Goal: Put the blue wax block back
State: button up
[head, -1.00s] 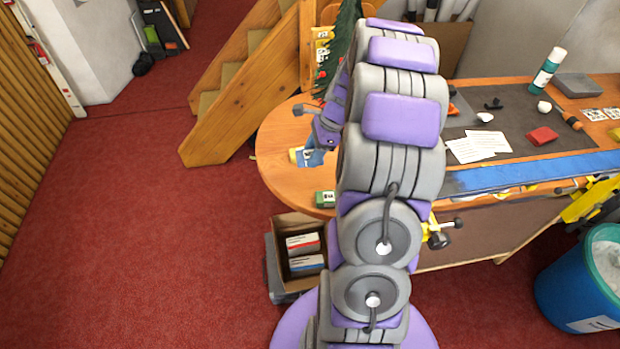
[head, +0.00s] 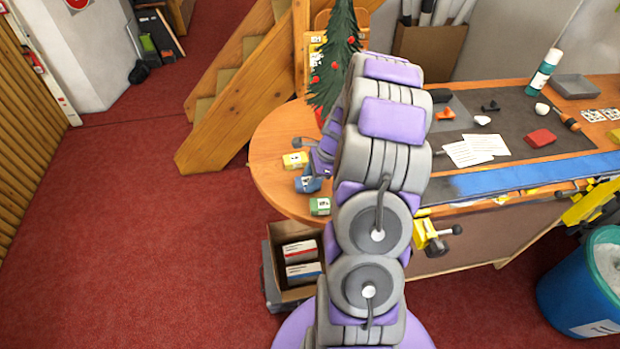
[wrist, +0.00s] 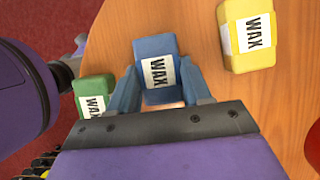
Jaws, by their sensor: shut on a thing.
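The blue wax block (wrist: 154,68) has a white WAX label and is between the fingers of my gripper (wrist: 155,88) in the wrist view. My gripper is shut on it. In the head view the blue block (head: 307,184) is at the left rounded end of the wooden bench, between the yellow wax block (head: 294,160) and the green wax block (head: 320,206). Whether it touches the bench top I cannot tell. In the wrist view the yellow block (wrist: 248,35) is to the right and the green block (wrist: 93,96) to the left. My arm hides part of the bench.
A small tree with red balls (head: 335,65) stands behind my gripper. An open cardboard box (head: 283,238) is below the bench end.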

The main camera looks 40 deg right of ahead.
jog(key=o, duration=0.8)
jog(key=shift+d+f, duration=0.1)
jog(key=shift+d, duration=0.2)
jog(key=shift+c, duration=0.2)
jog(key=shift+o, duration=1.3)
jog(key=shift+a, duration=0.7)
jog(key=p+v, duration=0.2)
jog(key=v, duration=1)
jog(key=s+a+r+n+g, duration=0.1)
jog(key=s+a+r+n, duration=0.25)
jog(key=a, duration=0.45)
jog(key=s+a+r+n+g+h, duration=0.1)
jog(key=s+a+r+n, duration=0.15)
jog(key=a+n, duration=0.4)
jog(key=s+a+r+n+g, duration=0.1)
jog(key=s+a+r+n, duration=0.2)
jog(key=a, duration=0.6)
jog(key=s+a+r+n+h, duration=0.1)
jog(key=s+a+n, duration=0.2)
jog(key=s+n, duration=0.2)
jog(key=s+a+r+n+g+h, duration=0.1)
jog(key=s+a+n, duration=0.3)
jog(key=s, duration=0.6)
jog(key=shift+n+h, duration=0.5)
jog(key=shift+n, duration=0.7)
